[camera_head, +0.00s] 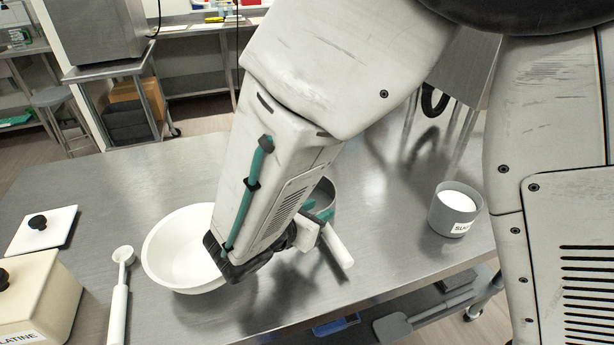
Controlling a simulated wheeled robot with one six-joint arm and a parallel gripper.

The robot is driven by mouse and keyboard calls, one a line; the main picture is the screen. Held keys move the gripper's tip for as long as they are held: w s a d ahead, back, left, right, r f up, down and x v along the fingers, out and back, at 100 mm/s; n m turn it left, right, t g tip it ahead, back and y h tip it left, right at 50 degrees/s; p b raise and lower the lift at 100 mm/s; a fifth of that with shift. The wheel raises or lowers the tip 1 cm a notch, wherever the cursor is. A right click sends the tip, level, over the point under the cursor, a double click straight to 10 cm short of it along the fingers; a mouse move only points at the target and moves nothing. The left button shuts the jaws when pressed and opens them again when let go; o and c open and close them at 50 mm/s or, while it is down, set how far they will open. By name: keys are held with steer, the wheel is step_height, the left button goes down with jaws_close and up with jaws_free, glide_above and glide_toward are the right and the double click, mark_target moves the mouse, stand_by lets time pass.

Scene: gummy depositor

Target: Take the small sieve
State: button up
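A round grey rim (325,195), which looks like the small sieve, shows just right of my forearm over the steel table. A white handle (338,247) sticks out below it toward the table's front edge. The rest of the sieve is hidden behind my arm. My gripper (318,214), with teal-tipped fingers, is at the rim and the upper end of the handle. I cannot tell whether the fingers touch the handle or are closed on it.
A white bowl (168,255) stands left of my arm, partly covered by it. A white spoon (119,300), a cream box (40,295) and a white lid (42,232) are farther left. A grey labelled cup of white powder (447,221) stands right.

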mark_target(324, 209)
steer(key=x, duration=0.3)
steer(key=shift+w+d+f, duration=0.1)
steer(key=shift+w+d, duration=0.1)
steer(key=shift+c, duration=0.3)
jaws_close()
step_height(324, 209, up, 10)
stand_by(0.6)
